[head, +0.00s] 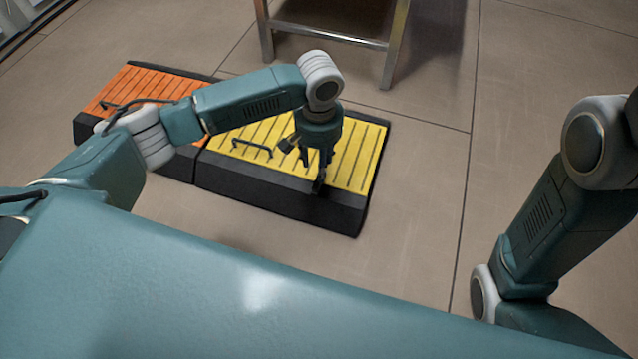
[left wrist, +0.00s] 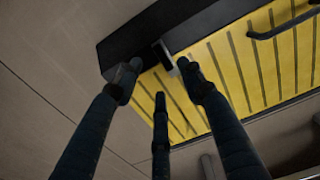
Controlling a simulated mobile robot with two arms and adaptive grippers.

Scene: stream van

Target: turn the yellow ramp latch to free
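The yellow ramp (head: 352,160) lies on the floor, with dark grooves across its top and black edges. It also fills the upper right of the left wrist view (left wrist: 235,70). A small dark latch-like tab with a paler side (left wrist: 165,56) stands at the ramp's black edge. My left gripper (head: 316,172) points down over the ramp's near right part and hides the tab in the head view. In the left wrist view its fingers (left wrist: 160,84) are spread and empty, with the tab just beyond, between the tips. I cannot tell whether they touch it. My right gripper is out of view.
An orange ramp (head: 135,85) adjoins the yellow one on the left, partly behind my left arm. A black handle (head: 252,148) rises from the yellow ramp. A metal-legged table (head: 392,50) stands behind. The tiled floor right of the ramps is clear.

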